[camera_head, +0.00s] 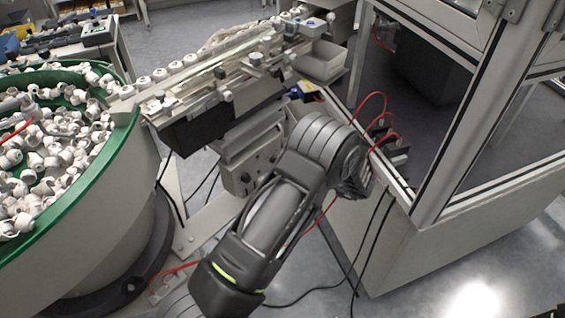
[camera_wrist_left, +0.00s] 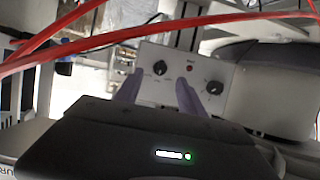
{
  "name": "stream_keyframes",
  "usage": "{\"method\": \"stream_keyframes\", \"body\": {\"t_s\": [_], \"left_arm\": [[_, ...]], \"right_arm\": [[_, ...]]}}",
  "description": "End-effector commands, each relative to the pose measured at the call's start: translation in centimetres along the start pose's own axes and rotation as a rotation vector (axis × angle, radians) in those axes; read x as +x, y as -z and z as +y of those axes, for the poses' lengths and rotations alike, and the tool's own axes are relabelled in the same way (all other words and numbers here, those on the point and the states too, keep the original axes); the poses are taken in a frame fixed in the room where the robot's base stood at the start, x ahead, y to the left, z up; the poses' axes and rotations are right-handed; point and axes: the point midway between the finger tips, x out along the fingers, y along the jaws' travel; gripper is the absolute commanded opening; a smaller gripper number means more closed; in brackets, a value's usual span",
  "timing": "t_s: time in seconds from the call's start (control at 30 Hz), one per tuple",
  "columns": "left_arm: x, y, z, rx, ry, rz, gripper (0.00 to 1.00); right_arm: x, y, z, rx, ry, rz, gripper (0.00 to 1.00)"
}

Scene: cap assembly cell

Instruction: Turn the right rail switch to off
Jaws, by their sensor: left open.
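A grey control box (camera_head: 245,175) with dark knobs hangs under the rail in the head view, partly behind my left arm. In the left wrist view, its pale panel (camera_wrist_left: 178,98) shows a left black knob (camera_wrist_left: 159,69), a right black knob (camera_wrist_left: 214,88) and a small red light (camera_wrist_left: 190,68). I cannot tell for certain which knob is the right rail switch. My left gripper (camera_wrist_left: 158,93) is open and empty. Its purple-tinted fingers point at the panel, with the left knob between them in the picture; contact cannot be told. The gripper's fingers do not show in the head view.
A green-rimmed bowl (camera_head: 132,122) full of white caps stands at the left. The feed rail (camera_head: 215,75) runs above the box. A framed glass cell (camera_head: 425,215) stands at the right. Red cables (camera_wrist_left: 120,35) cross close in front of the wrist camera.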

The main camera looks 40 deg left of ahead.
Motion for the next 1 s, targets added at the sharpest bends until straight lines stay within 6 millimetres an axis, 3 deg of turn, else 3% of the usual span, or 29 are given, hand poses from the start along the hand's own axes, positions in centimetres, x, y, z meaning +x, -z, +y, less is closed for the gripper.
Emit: {"method": "stream_keyframes", "body": {"t_s": [0.1, 0.27, 0.87, 1.0], "left_arm": [[-1.9, -0.1, 0.1, -0.001, -0.003, 0.000, 0.47], [-3.2, 0.0, 0.0, -0.001, -0.001, 0.000, 0.47], [-3.3, -0.1, 0.1, -0.018, -0.004, -0.005, 0.47], [-3.4, -1.3, 2.5, -0.049, -0.121, -0.040, 0.47]], "right_arm": [[0.3, 0.0, 0.1, 0.000, 0.000, 0.000, 0.36], [0.4, 0.0, 0.2, 0.000, 0.000, 0.000, 0.36], [0.4, 0.0, 0.2, 0.000, 0.000, 0.000, 0.36], [0.4, 0.0, 0.2, 0.000, 0.000, 0.000, 0.36]]}}
